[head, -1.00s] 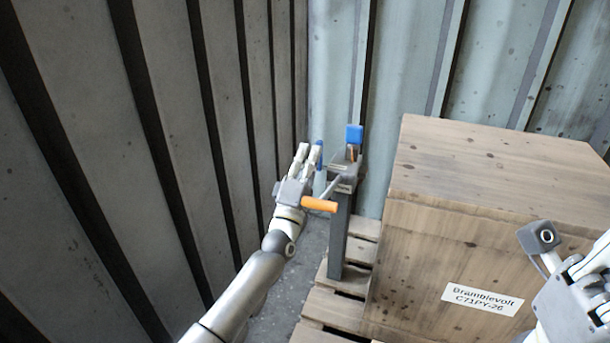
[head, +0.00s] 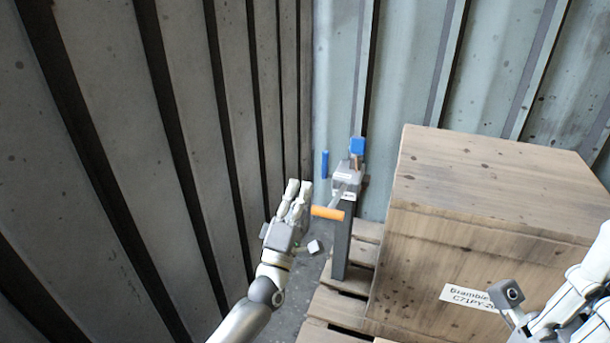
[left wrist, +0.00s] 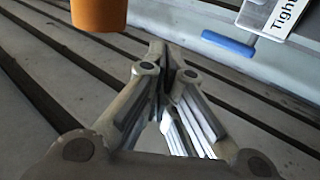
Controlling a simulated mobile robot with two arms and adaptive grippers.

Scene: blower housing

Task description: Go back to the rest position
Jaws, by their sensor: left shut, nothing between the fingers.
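My left gripper (head: 298,190) is shut and empty. In the head view it is just left of an orange handle (head: 328,213) on a grey post-mounted fixture (head: 346,181), with a small gap between them in the picture. In the left wrist view the two fingers (left wrist: 168,62) come together at their tips with nothing between them. The orange handle also shows there at the top left (left wrist: 98,12). My right gripper (head: 535,325) is at the lower right edge of the head view, partly cut off; its fingers are not clear.
The fixture carries a blue block (head: 357,146) on top and a blue rod (head: 325,165) at its left. A wooden crate (head: 490,205) stands on a pallet (head: 325,305) to the right. A ribbed wall (head: 180,130) runs close along the left.

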